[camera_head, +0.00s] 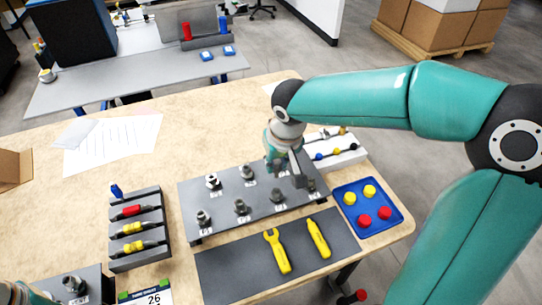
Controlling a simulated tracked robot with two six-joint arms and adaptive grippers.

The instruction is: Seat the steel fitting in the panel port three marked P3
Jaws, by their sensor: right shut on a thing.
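The grey panel (225,196) lies on the wooden table with two rows of ports. Several steel fittings stand on it, such as one at the back left (213,181) and one at the front left (203,217). Small white labels sit by the ports, too small to read surely, so I cannot tell which is P3. My right gripper (287,177) is over the panel's right part, pointing down and shut on a steel fitting that its fingers mostly hide. I cannot tell whether that fitting touches a port. Only a part of my left arm shows at the bottom left corner; its jaws are not clear.
A dark mat (235,274) with a yellow wrench (277,251) and a yellow tool (318,238) lies in front. A blue tray (376,225) with red and yellow caps is right. A rack (122,263) stands left. A white block (349,156) is behind right. Papers (115,141) lie back left.

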